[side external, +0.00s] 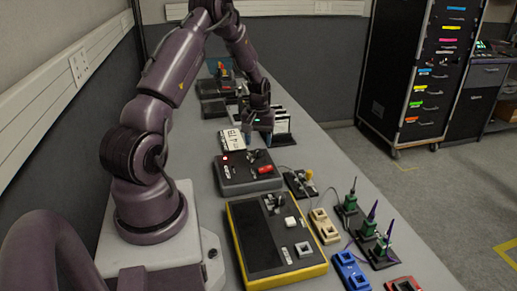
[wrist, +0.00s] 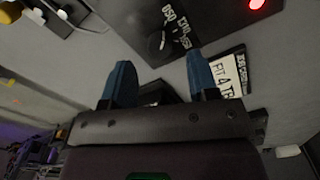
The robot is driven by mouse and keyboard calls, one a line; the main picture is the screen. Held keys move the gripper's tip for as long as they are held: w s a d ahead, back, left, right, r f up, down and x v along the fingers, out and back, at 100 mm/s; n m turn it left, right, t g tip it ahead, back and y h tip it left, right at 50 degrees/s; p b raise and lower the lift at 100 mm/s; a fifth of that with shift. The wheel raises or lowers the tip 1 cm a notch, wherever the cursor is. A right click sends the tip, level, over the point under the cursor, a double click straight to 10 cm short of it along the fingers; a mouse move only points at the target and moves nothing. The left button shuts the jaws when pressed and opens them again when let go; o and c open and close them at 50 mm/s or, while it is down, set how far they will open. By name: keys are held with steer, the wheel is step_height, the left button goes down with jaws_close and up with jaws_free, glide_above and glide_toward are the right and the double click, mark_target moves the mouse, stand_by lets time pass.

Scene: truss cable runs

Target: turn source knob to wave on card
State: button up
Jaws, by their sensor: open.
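A dark panel (wrist: 180,20) in the wrist view carries a round black knob (wrist: 157,42) with a pale pointer mark. White lettering sits around the knob, upside down and hard to read. The panel appears to be the dark grey box (side external: 248,182) in the side view. A card (wrist: 228,74) with bold black letters, partly legible as "PIT 4 TB", lies beside the panel; a white card (side external: 232,139) also shows in the side view. My gripper (wrist: 160,72) has two blue fingers spread apart, with nothing held. In the side view my gripper (side external: 259,131) is beyond the box, near the card.
A red lamp (wrist: 256,4) glows on the panel. A red handle (side external: 265,169) stands on the box. A yellow-edged console (side external: 254,242) is in front, with coloured blocks and green posts at right. Dark equipment stands farther back.

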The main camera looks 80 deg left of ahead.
mark_target(258, 150)
steer(key=shift+f, duration=1.8)
steer(key=c, duration=0.9)
